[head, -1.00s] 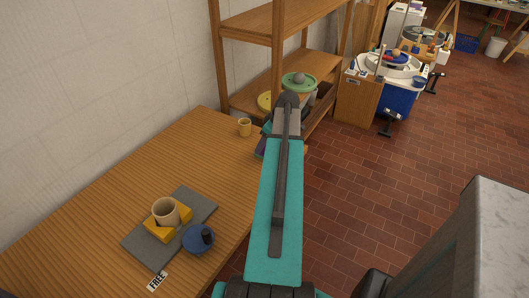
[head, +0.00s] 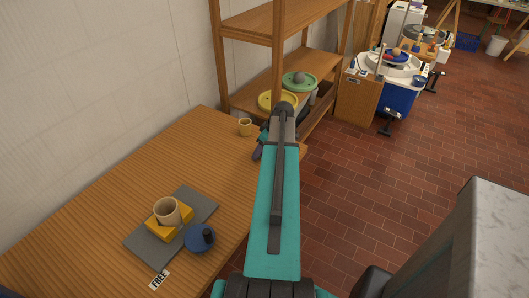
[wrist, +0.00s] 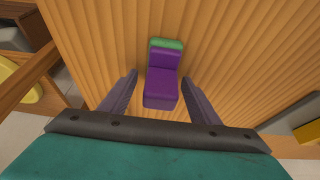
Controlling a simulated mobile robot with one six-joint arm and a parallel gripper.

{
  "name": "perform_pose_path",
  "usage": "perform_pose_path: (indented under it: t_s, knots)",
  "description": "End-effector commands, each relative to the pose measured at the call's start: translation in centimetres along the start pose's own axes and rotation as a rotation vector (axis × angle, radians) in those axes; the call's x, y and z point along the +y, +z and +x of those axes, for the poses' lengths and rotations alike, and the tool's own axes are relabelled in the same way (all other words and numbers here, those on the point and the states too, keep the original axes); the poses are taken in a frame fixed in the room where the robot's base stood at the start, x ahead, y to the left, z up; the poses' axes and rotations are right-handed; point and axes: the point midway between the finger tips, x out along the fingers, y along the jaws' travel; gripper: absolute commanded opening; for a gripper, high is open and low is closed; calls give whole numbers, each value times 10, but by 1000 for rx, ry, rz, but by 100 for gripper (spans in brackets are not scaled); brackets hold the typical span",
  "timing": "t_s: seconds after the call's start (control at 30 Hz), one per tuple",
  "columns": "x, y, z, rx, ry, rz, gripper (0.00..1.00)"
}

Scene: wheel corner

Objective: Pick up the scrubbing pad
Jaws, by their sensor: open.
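The scrubbing pad, as I take it, is a purple block with a green far end (wrist: 161,88). It lies on the wooden table in the wrist view, in the middle between my fingers. My gripper (wrist: 160,75) is open, with one finger on each side of the pad and a visible gap on both sides. I cannot tell how far above the table the fingertips are. In the head view my arm hides most of this spot; a small purple patch (head: 258,151) shows beside it, and I cannot tell whether it is pad or finger.
A wooden shelf (head: 277,60) stands beyond. The mid-table is clear.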

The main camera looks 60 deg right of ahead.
Motion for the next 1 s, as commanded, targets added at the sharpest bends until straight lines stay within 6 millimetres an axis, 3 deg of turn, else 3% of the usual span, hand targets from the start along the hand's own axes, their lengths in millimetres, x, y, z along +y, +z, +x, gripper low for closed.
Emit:
perform_pose_path:
  t_s: [0.17, 0.47, 1.0]
  knots:
    - [0, 0, 0, 0, 0, 0, 56]
    - [0, 0, 0, 0, 0, 1, 11]
    - [1, -3, -10, 1, 2, 0, 10]
